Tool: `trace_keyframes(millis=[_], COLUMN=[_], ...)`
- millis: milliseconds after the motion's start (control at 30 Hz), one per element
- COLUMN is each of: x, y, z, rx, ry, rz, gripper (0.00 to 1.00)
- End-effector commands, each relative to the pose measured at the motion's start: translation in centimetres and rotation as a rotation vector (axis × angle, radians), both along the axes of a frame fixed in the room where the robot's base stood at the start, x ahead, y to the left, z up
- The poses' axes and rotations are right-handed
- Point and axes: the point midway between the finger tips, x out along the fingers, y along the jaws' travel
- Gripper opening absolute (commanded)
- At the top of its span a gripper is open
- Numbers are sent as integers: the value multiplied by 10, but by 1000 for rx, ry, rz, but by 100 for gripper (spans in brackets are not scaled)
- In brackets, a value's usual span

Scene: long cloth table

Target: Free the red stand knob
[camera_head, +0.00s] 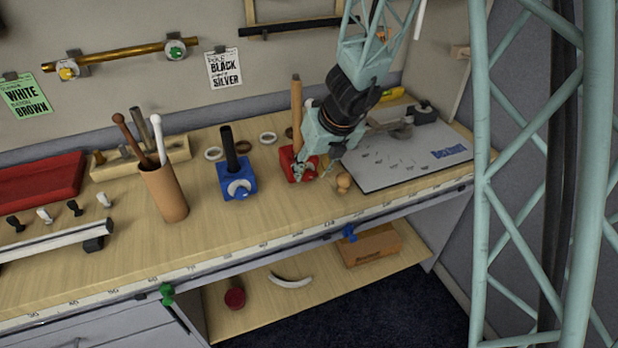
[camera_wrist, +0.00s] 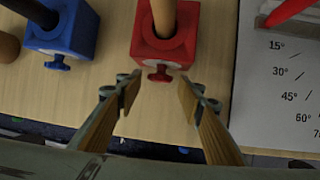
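The red stand (camera_head: 290,161) is a small block on the wooden table with a tan rod (camera_head: 296,110) upright in it. In the wrist view the red stand (camera_wrist: 150,52) is at top centre, and its red knob (camera_wrist: 160,73) sticks out of the face toward me. My gripper (camera_wrist: 157,97) is open, its two fingertips to either side of and just short of the knob, with nothing between them. In the head view my gripper (camera_head: 308,172) is at the stand's front and partly hides it, including the knob.
A blue stand (camera_head: 236,185) with a black rod is left of the red one. A cup (camera_head: 165,194) with sticks stands farther left. A grey board (camera_head: 405,160) lies right.

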Motion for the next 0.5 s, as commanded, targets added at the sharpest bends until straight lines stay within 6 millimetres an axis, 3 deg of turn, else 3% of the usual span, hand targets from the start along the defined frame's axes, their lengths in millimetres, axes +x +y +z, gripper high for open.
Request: trace_keyframes(millis=[200,500], x=[4,7], y=[3,5], z=[-15,-21], rx=[0,-1], ry=[1,1], rz=[0,1], gripper=[35,35])
